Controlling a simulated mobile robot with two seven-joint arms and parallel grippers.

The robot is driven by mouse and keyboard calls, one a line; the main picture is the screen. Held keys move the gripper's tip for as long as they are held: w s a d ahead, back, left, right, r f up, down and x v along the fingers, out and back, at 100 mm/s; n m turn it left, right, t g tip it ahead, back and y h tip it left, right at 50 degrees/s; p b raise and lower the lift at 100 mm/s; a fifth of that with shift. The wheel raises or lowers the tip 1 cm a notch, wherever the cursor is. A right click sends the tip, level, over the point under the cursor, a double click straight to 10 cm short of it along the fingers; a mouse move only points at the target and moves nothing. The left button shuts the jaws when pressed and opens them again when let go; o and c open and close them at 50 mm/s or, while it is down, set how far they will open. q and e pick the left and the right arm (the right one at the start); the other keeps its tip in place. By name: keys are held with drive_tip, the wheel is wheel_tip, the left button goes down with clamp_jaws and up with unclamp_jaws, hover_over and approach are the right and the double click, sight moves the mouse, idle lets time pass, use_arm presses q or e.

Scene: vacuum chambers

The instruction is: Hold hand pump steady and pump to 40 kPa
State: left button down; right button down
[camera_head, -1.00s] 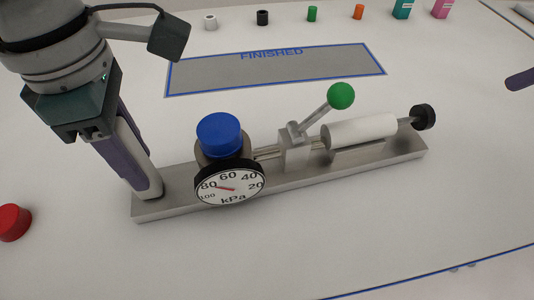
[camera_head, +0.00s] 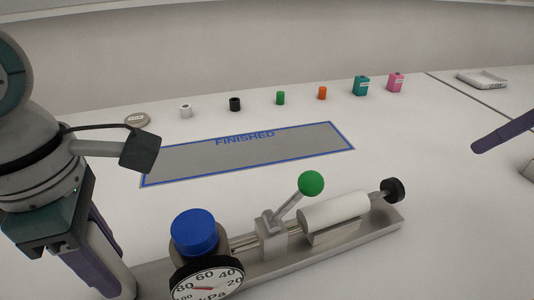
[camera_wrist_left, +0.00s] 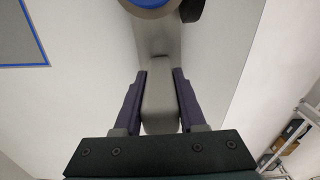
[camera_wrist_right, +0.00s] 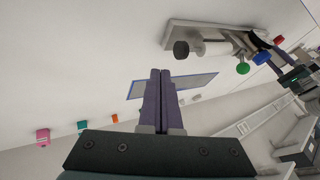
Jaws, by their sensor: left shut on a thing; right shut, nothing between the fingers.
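The hand pump's metal base (camera_head: 340,238) lies on the table, with a blue cap (camera_head: 195,232), a kPa gauge (camera_head: 207,280), a green-ball lever (camera_head: 311,184), a white cylinder (camera_head: 335,218) and a black plunger knob (camera_head: 393,189). The gauge is cut off at the bottom; its red needle points left, seemingly near 80. My left gripper (camera_wrist_left: 158,76) is shut on the grey block at the base's left end. My right gripper (camera_wrist_right: 160,72) is shut and empty, apart from the pump; its tip shows at the right in the head view (camera_head: 476,147). The right wrist view shows the black knob (camera_wrist_right: 181,50).
A blue-edged FINISHED area (camera_head: 250,155) lies empty behind the pump. White (camera_head: 186,111), black (camera_head: 235,104), green (camera_head: 280,98) and orange (camera_head: 322,93) small parts, teal (camera_head: 361,86) and pink (camera_head: 396,83) boxes line the back. The table between knob and right gripper is clear.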

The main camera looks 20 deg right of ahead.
drive_tip(key=shift+d, duration=0.55)
approach(383, 212)
drive_tip(key=w+d, duration=0.1)
drive_tip(key=w+d+f, duration=0.2)
drive_tip(key=w, duration=0.1)
drive_tip(key=shift+f, duration=0.1)
drive_tip(key=shift+s+a, duration=0.1)
drive_tip(key=shift+a, duration=1.7)
drive_tip(key=shift+s+a, duration=0.15)
drive_tip(key=shift+a, duration=2)
